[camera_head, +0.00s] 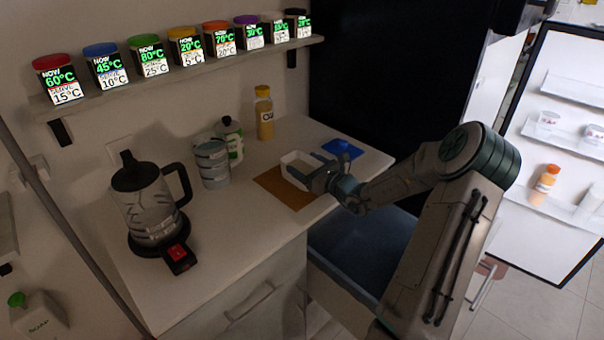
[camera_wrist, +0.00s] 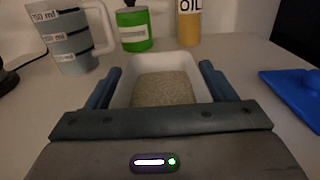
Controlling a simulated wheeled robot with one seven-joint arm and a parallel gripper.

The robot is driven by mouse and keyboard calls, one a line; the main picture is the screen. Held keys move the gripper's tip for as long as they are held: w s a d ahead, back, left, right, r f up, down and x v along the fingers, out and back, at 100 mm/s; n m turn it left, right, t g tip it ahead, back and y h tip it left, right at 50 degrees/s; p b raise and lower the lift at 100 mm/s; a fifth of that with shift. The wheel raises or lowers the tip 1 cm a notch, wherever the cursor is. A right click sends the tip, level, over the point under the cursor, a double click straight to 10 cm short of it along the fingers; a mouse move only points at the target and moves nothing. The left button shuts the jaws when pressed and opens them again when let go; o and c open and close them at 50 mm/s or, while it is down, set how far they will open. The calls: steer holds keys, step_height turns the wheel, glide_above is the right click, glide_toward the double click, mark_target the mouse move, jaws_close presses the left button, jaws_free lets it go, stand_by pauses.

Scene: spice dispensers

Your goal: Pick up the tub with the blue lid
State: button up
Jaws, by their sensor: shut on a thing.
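A white open tub (camera_head: 294,160) filled with a beige grainy content is on the counter, over a brown mat (camera_head: 272,185). The tub also shows in the wrist view (camera_wrist: 161,64), between my fingers. My gripper (camera_head: 318,178) is shut on it, with a finger along each side. A flat blue piece that looks like a lid (camera_head: 343,149) lies on the counter apart from the tub; it is at the right in the wrist view (camera_wrist: 292,92). On the wall shelf, a dispenser with a blue lid (camera_head: 101,50) stands second from the left. I cannot tell whether the tub touches the mat.
A grey measuring jug (camera_head: 211,163), a green-labelled bottle (camera_head: 231,140) and a yellow oil bottle (camera_head: 264,113) stand behind the tub. A blender or kettle (camera_head: 149,205) is at left. Several colour-lidded dispensers line the shelf (camera_head: 200,70). The front counter is clear.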

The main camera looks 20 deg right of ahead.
steer(key=shift+r, duration=0.8)
steer(key=s+d+r, duration=0.1)
steer(key=d+r, duration=0.8)
steer(key=d, duration=0.2)
steer(key=shift+s+d+r, duration=0.15)
steer(key=shift+s+r, duration=0.05)
